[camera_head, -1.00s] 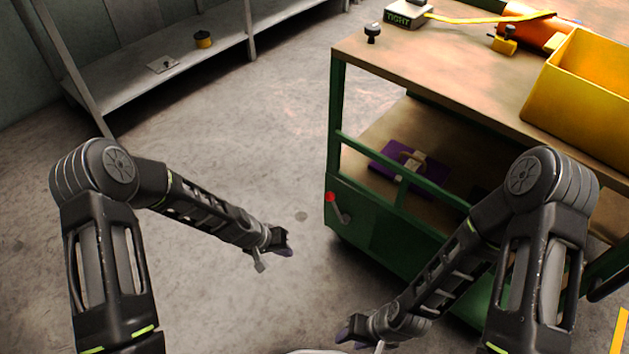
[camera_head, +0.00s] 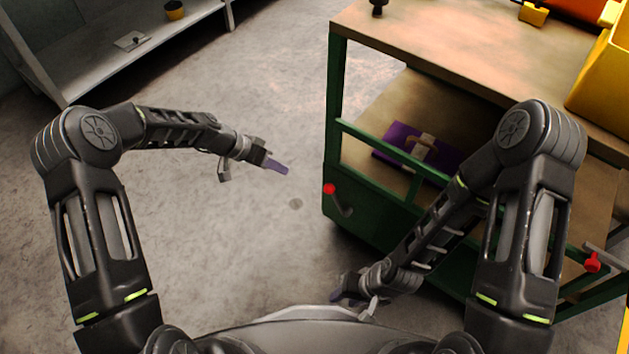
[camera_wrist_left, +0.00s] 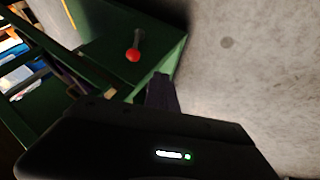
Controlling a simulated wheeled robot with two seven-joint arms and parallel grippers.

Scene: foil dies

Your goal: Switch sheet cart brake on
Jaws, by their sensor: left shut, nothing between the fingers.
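The green sheet cart (camera_head: 375,228) with a wooden top stands at the right in the head view. A brake lever with a red knob (camera_head: 329,189) sits on its lower left panel, and the lever arm slopes down to the right from the knob. The same red knob shows in the left wrist view (camera_wrist_left: 133,55). A second red-knobbed lever (camera_head: 592,262) is at the cart's right end. My left gripper (camera_head: 277,167) is shut and empty, left of the first knob and apart from it. My right gripper (camera_head: 345,292) is low in front of the cart; its fingers are too unclear to judge.
A purple item (camera_head: 412,146) lies on the cart's lower shelf, behind a green rail. A yellow bin (camera_head: 603,75) stands on the top. A grey shelf (camera_head: 120,50) is at the back left. The floor between shelf and cart is clear.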

